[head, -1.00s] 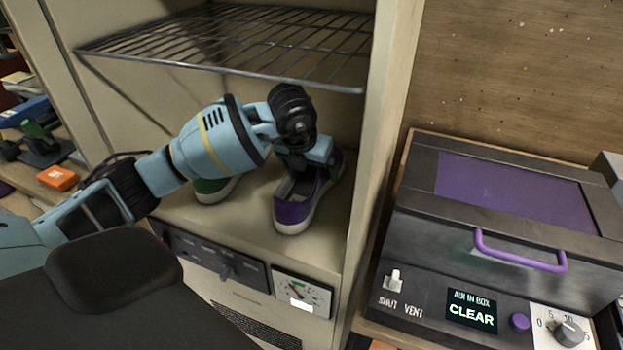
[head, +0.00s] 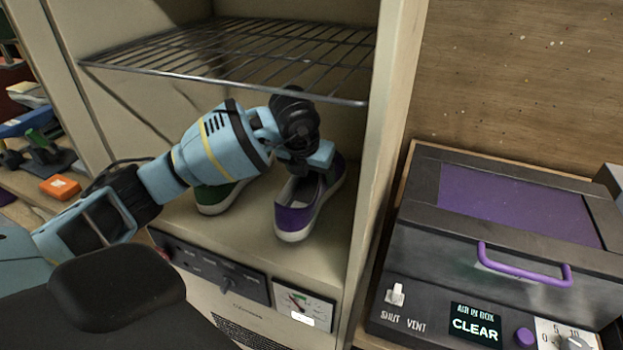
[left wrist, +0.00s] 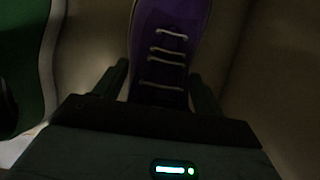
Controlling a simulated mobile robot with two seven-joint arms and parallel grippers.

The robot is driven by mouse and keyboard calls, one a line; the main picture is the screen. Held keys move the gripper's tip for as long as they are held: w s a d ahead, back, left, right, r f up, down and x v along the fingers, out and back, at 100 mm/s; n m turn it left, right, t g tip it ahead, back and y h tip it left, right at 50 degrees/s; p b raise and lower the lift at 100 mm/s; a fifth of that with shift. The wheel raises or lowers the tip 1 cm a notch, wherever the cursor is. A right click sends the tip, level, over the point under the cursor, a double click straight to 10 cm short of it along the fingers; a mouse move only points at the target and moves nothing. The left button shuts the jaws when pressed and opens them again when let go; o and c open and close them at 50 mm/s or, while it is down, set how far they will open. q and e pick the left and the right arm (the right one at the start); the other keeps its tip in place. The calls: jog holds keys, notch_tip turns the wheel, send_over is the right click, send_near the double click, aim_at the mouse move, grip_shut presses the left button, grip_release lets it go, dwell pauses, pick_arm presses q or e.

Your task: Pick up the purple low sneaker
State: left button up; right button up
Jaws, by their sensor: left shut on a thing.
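In the left wrist view, the purple upper with pale laces (left wrist: 168,50) lies between the two dark fingers. The arm hides part of the sneaker in the head view. My right gripper is not in view.
A green sneaker (head: 216,198) stands just left of the purple one, partly behind my arm. The wire rack (head: 230,55) is close above. The cabinet's right wall (head: 375,170) is near. A dark box with a purple handle (head: 525,268) stands to the right, its display reading CLEAR.

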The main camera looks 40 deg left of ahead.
pick_arm(q)
jog(key=shift+v, duration=1.1)
jog(key=s+d, duration=0.1)
jog(key=s, duration=0.4)
jog(key=s+d+b, duration=0.1)
jog(key=s, duration=0.5)
jog(key=s+d, duration=0.2)
jog(key=s, duration=0.3)
jog(key=shift+s, duration=0.4)
